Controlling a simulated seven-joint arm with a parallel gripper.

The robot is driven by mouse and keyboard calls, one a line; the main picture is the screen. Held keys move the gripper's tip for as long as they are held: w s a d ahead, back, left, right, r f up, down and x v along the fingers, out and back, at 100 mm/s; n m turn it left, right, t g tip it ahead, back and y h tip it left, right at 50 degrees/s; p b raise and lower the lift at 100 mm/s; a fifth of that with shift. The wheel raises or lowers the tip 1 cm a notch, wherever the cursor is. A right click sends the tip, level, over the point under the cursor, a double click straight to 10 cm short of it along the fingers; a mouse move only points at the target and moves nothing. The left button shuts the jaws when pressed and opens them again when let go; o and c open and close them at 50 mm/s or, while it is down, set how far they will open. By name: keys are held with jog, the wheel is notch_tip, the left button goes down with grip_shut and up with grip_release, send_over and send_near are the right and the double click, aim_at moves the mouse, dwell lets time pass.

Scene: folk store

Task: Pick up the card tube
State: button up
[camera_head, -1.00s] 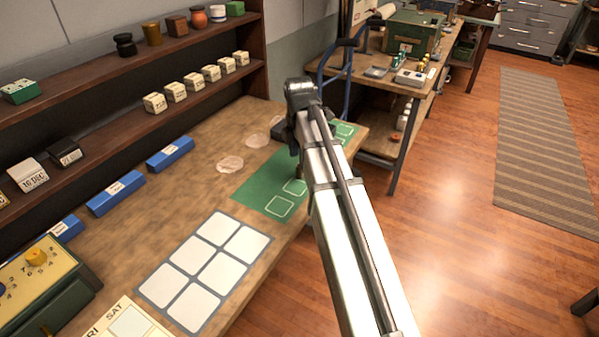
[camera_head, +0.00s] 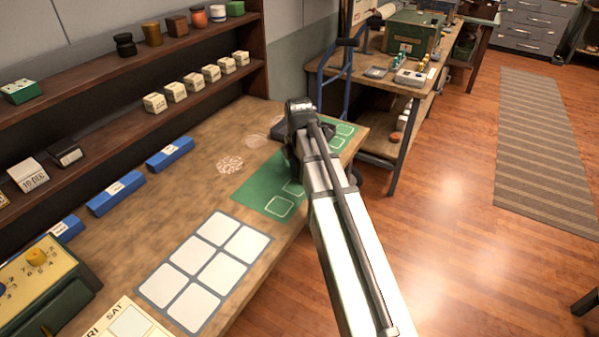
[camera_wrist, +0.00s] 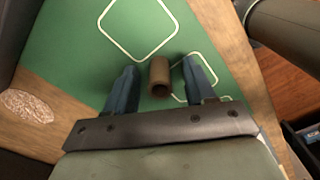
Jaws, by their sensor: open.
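The card tube (camera_wrist: 159,78) is a short brown hollow cylinder in the wrist view. It is on or just above the green mat (camera_wrist: 85,45), beside a white outlined square. My gripper (camera_wrist: 160,82) is open, with one blue finger on each side of the tube and a gap visible on both sides. In the head view my gripper is low over the far part of the green mat (camera_head: 250,193), mostly hidden by my arm. The tube is hidden there.
A sheet with several white squares (camera_head: 205,265) lies on the bench nearer the camera. Blue labelled blocks (camera_head: 115,193) line the back under the shelves (camera_head: 130,55). A round patterned patch (camera_head: 230,164) is left of the mat. A blue hand truck (camera_head: 335,85) stands beyond the bench.

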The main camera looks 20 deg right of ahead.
grip_shut()
dwell(0.3)
jog(key=shift+r, duration=0.1)
